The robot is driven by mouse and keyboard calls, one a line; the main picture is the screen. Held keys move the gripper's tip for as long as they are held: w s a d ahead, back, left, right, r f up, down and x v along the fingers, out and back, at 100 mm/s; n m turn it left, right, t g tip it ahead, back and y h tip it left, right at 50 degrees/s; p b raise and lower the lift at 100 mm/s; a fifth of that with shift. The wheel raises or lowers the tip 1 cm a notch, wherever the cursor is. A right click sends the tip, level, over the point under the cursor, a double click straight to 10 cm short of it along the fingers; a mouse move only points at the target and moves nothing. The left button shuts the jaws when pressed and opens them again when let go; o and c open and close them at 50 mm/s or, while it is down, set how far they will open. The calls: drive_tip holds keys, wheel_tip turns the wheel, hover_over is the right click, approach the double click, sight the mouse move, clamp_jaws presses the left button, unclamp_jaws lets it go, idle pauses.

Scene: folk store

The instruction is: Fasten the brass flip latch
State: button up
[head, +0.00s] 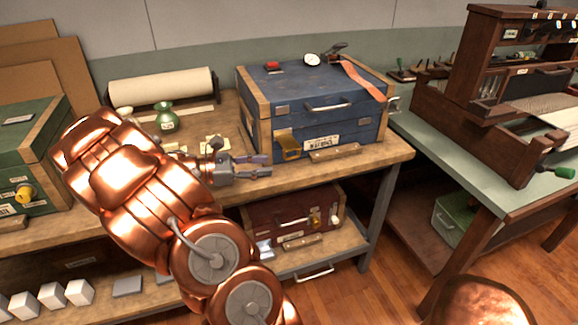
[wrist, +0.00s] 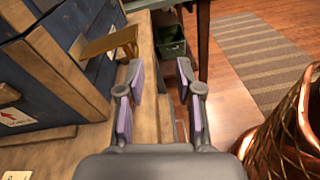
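The brass flip latch (head: 289,145) is on the front of a blue case (head: 312,100) with wooden corners, near its lower left. In the wrist view the latch (wrist: 108,42) is at the upper left, its plate standing out at an angle from the blue front. My gripper (head: 266,166) is just in front of the case, below and left of the latch, apart from it. In the wrist view my gripper (wrist: 160,98) shows its two purple-padded fingers spread with nothing between them. My arm hides part of the bench.
The case stands on a wooden bench (head: 392,152). A dark red case (head: 282,220) sits on the shelf below. A red ribbon (head: 362,80) hangs over the blue lid.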

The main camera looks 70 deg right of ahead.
sight(289, 158)
drive_tip(key=shift+n+h, duration=0.8)
drive_tip(key=d+f, duration=0.1)
drive_tip(key=w+d+f, duration=0.1)
drive_tip(key=d+b, duration=0.1)
drive_tip(key=d, duration=0.1)
drive_tip(key=shift+w+f, duration=0.25)
drive_tip(key=shift+f, duration=0.15)
drive_tip(key=shift+x, duration=3.8)
drive_tip(key=shift+r, duration=0.15)
clamp_jaws()
